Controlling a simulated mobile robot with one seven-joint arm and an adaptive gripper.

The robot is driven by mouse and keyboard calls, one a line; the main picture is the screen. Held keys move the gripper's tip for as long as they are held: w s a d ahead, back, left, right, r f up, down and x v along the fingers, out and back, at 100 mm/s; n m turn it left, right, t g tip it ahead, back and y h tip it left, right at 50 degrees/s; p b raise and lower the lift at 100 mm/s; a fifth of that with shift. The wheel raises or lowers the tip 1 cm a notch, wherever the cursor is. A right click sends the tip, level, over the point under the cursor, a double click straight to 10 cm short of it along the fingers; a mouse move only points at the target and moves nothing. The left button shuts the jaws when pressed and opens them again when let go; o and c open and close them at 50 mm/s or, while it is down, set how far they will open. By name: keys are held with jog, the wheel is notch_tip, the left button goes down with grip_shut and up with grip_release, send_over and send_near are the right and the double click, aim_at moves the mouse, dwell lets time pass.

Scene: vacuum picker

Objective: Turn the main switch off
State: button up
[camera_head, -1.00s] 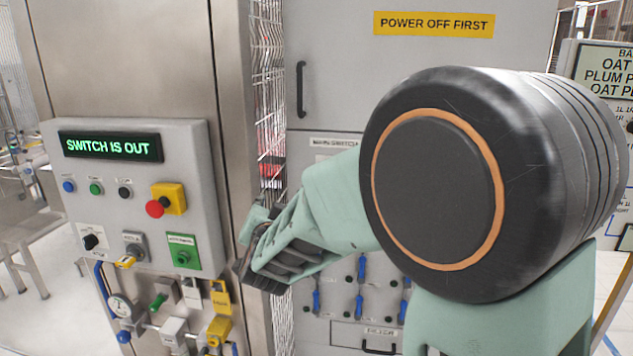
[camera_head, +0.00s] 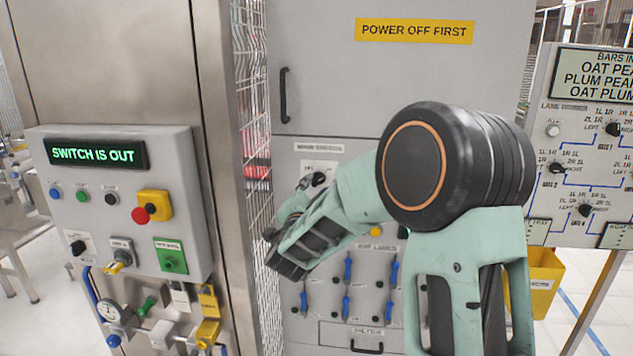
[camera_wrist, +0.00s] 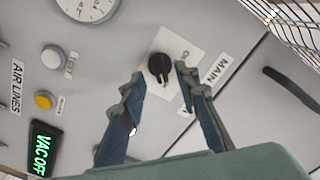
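The main switch is a black rotary knob (camera_wrist: 159,67) on a white plate, under a label that reads MAIN SWITCH (camera_head: 318,148). In the head view the knob (camera_head: 318,179) shows just above my arm on the grey cabinet. My gripper (camera_wrist: 158,75) is open in the wrist view, with its two fingers apart on either side of the knob. I cannot tell whether they touch it. In the head view my arm hides most of the gripper's tip. A small plate legend beside the knob is too small to read fully.
A display reading SWITCH IS OUT (camera_head: 97,153) tops the left control box. The cabinet bears a yellow POWER OFF FIRST sign (camera_head: 414,31) and blue-handled valves (camera_head: 347,270). The wrist view shows a VAC OFF display (camera_wrist: 43,148), a gauge (camera_wrist: 88,5) and a door handle (camera_wrist: 290,88).

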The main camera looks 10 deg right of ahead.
aim_at(318, 180)
jog(key=shift+x, duration=1.4)
grip_shut()
